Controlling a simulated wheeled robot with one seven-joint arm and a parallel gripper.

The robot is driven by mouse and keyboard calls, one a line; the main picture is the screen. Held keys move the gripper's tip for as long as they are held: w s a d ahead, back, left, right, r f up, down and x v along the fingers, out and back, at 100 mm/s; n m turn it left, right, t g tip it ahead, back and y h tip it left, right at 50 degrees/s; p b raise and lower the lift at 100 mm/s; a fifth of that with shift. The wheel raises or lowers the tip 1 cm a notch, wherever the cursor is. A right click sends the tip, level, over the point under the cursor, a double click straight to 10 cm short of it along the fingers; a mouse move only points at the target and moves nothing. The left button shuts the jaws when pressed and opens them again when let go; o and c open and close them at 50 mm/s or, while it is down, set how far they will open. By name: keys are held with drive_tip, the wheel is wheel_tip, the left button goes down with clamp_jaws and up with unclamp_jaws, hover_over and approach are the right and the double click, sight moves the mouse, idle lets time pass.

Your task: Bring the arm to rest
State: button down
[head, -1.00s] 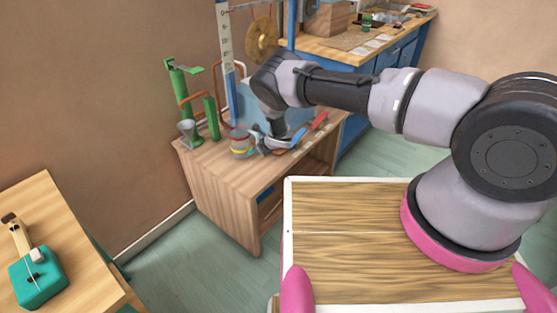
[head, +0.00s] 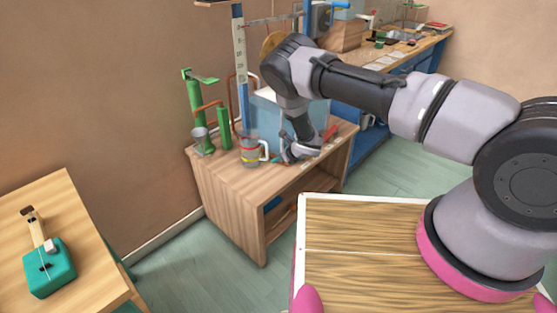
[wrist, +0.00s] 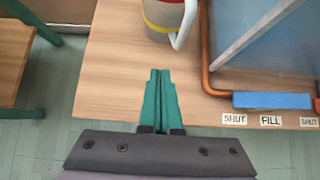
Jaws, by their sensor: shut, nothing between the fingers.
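My gripper (head: 288,158) is over the front part of the wooden bench (head: 232,200), to the right of a banded measuring mug (head: 250,152). In the wrist view its two teal fingers (wrist: 158,72) are together with nothing between them, above the bench's front edge. The mug (wrist: 165,14) stands beyond the fingertips, apart from them, its white handle to the right. My arm reaches out from the right of the head view, bent downward at the wrist.
A blue lever (wrist: 272,101) on a copper pipe lies right of the fingers, by SHUT and FILL labels. A clear blue tank (head: 270,108) stands behind. A green pump (head: 194,100) stands left. A teal stringed instrument (head: 50,268) lies on the left table.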

drive_tip(key=shift+v, duration=0.8)
